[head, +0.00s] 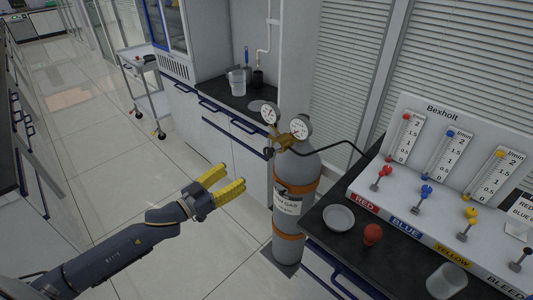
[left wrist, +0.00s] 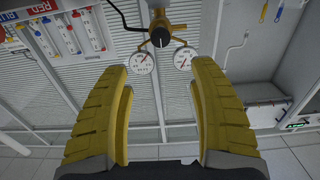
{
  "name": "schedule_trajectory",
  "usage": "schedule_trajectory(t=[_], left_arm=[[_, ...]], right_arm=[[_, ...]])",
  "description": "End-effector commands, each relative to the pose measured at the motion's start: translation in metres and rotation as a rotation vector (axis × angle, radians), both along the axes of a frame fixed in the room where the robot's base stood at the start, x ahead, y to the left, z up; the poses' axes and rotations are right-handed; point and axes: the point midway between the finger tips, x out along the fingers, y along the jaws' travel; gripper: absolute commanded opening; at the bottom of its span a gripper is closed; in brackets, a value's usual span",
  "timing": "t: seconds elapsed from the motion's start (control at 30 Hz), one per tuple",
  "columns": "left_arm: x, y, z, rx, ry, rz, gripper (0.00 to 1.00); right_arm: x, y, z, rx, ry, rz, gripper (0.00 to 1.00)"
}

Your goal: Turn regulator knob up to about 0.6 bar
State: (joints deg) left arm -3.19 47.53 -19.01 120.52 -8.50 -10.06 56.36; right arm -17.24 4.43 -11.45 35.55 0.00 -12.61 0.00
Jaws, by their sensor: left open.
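A grey gas cylinder (head: 292,215) with orange straps stands upright at the counter's end. On top sits a brass regulator (head: 287,142) with two round gauges (head: 270,114) and (head: 299,127). A small dark regulator knob (head: 268,153) faces my left gripper. In the left wrist view the dark knob (left wrist: 160,37) lies ahead, between the fingertips, and the gauges (left wrist: 139,62) appear below it. The needle readings are too small to tell. My left gripper (head: 233,177), with yellow fingers, is open and empty, left of the cylinder and apart from the knob. My right gripper is not in view.
A white Bexholt flowmeter panel (head: 440,150) with coloured valves stands on the right counter. A dish (head: 339,218), a red object (head: 372,234) and a beaker (head: 446,281) are before it. A dark hose runs from regulator to panel. The floor left of the cylinder is clear.

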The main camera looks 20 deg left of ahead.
Motion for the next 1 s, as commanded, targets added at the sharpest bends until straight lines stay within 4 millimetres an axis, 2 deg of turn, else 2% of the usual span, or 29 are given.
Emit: schedule_trajectory(t=[1.0], left_arm=[[0.120,-0.061,0.001,0.004,-0.003,0.002,0.61]], right_arm=[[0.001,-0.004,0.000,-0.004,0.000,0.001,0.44]])
